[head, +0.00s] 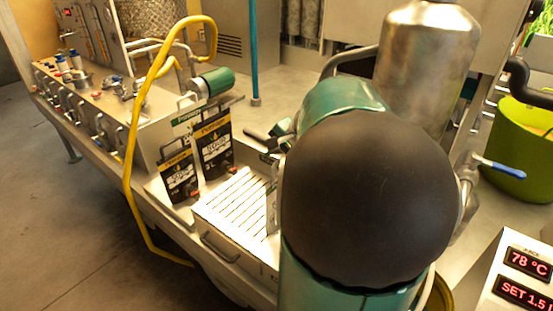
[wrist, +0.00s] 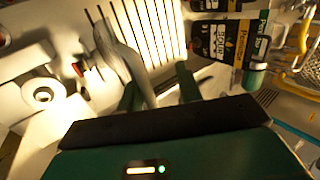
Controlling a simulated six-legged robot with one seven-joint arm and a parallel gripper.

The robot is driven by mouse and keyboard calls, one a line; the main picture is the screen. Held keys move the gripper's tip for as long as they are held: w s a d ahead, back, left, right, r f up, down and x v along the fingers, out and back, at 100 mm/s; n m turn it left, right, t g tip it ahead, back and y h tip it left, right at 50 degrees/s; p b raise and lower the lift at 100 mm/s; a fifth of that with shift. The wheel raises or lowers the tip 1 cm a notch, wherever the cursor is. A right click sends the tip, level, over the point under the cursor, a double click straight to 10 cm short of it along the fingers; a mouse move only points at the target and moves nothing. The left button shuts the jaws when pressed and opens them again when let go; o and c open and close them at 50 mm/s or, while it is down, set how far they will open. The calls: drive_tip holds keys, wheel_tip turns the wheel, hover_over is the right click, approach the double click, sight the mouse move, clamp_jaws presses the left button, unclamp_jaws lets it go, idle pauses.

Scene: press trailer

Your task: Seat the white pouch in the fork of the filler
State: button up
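My gripper (wrist: 160,90) shows in the wrist view as two green fingers standing apart over the counter. A pale, narrow, upright shape (wrist: 128,50) stands between them, close to the left finger, with a gap to the right finger. It looks like the white pouch seen edge-on, but I cannot be sure. In the head view my arm's large black joint covers most of the gripper. A pale sliver (head: 272,206) shows at its left edge beside the slatted tray. I cannot clearly make out the filler's fork or whether the pouch sits in it.
Two black labelled pouches (head: 214,146) (head: 178,177) stand left of the slatted drip tray (head: 236,205). A yellow hose (head: 130,150) loops over the counter's front edge. A steel tank (head: 425,65) stands behind my arm. A red-digit display (head: 527,265) is at lower right.

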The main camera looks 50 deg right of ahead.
drive_tip(key=v, duration=1.2)
drive_tip(key=shift+s+r, duration=0.2)
drive_tip(key=shift+r, duration=0.2)
drive_tip(key=a+f+n, duration=0.3)
drive_tip(key=a+n, duration=0.2)
drive_tip(key=a, duration=0.6)
drive_tip(key=s+a+f+n, duration=0.1)
drive_tip(key=a+f+n, duration=0.2)
drive_tip(key=a+n, duration=0.3)
drive_tip(key=a+f+n+g, duration=0.1)
drive_tip(key=a+n, duration=0.5)
drive_tip(key=a, duration=1)
drive_tip(key=shift+s+f+h, duration=0.3)
drive_tip(key=shift+s+f, duration=0.1)
drive_tip(key=shift+f, duration=0.5)
drive_tip(key=shift+s, duration=0.15)
